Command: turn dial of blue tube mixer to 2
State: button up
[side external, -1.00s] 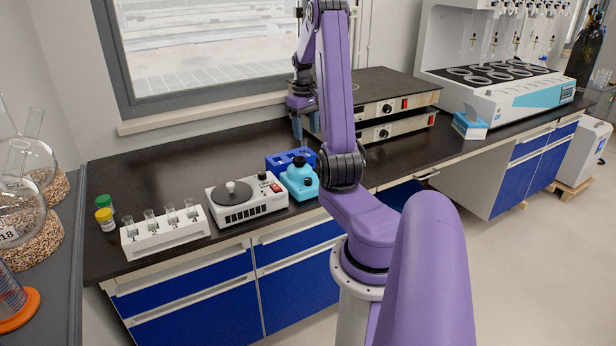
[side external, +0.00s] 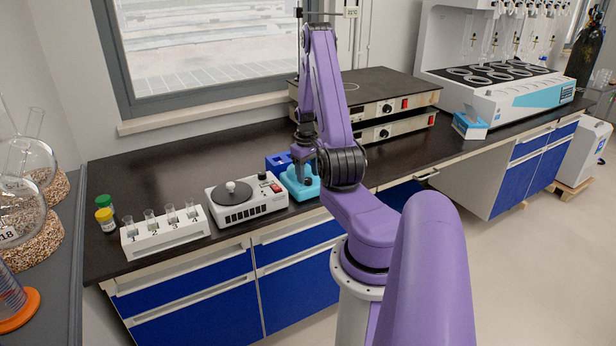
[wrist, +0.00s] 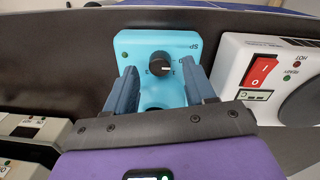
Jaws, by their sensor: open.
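The blue tube mixer (side external: 301,187) stands on the dark bench, right of the white hotplate stirrer, partly hidden by my gripper in the side view. In the wrist view the mixer (wrist: 138,45) shows its face with a black round dial (wrist: 160,66) bearing a white pointer line. Part of the printed scale around the dial shows, but I cannot read the setting. My gripper (wrist: 163,80) is open, with one finger on each side of the dial and nothing held between them. I cannot tell whether a finger touches the mixer.
The white stirrer (side external: 247,202) with a red switch (wrist: 262,70) stands close beside the mixer. A dark blue rack (side external: 278,162) is just behind it. A white tube rack (side external: 165,232) stands farther left. Stacked grey units (side external: 385,108) are behind on the right.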

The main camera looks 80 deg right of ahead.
jog(key=shift+f, duration=0.85)
grip_shut()
jog(key=shift+m, duration=0.3)
jog(key=m, duration=0.3)
jog(key=shift+m, duration=2.5)
